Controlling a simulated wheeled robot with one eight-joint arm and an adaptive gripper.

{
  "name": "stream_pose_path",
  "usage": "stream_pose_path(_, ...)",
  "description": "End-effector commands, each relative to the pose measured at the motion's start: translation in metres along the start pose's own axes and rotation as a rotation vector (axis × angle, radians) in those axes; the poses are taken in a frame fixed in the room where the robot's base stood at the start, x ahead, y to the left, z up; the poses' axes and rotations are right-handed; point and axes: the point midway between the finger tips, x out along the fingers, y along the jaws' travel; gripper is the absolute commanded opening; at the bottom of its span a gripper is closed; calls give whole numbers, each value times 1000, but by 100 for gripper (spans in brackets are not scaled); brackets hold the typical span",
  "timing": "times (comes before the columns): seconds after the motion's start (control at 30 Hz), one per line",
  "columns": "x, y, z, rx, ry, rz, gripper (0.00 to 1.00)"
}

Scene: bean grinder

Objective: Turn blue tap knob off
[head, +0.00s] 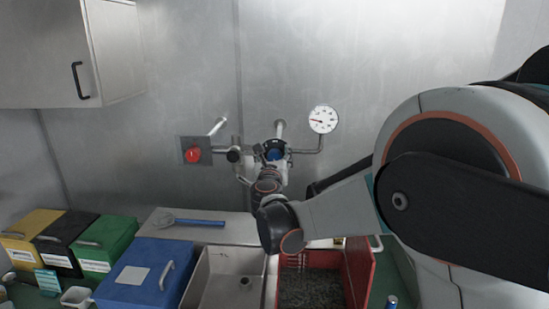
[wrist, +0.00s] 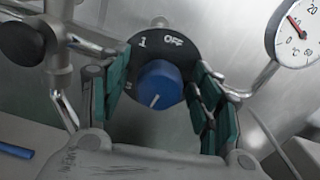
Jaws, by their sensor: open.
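The blue tap knob (wrist: 158,84) sits in the middle of the wrist view on a dark round dial plate (wrist: 152,46). The plate reads "1" at upper left and "OFF" at upper right. The knob's white line points down and slightly left, away from "OFF". My gripper (wrist: 163,92) is open, with one green-padded finger on each side of the knob and gaps between pads and knob in the picture. Contact depth cannot be told. In the head view, the knob (head: 275,154) shows just beyond my gripper (head: 273,166), at the wall pipes.
A gauge (head: 323,119) is right of the knob; it also shows in the wrist view (wrist: 297,35). A dark round valve knob (wrist: 20,44) and pipes lie left. A red button (head: 193,155) is on the wall. Bins, a sink (head: 207,277) and a red container (head: 361,265) stand below.

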Motion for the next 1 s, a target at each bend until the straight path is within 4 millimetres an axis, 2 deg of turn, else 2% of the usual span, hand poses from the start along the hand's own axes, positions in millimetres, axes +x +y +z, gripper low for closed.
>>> stream_pose_path(0.27, 2, 0, 0, 0, 0, 0, 59)
stream_pose_path(0.37, 2, 0, 0, 0, 0, 0, 41)
stream_pose_path(0.47, 2, 0, 0, 0, 0, 0, 18)
stream_pose_path(0.5, 2, 0, 0, 0, 0, 0, 14)
stream_pose_path(0.77, 2, 0, 0, 11, 0, 0, 14)
stream_pose_path(1.0, 2, -1, 0, 100, 0, 0, 14)
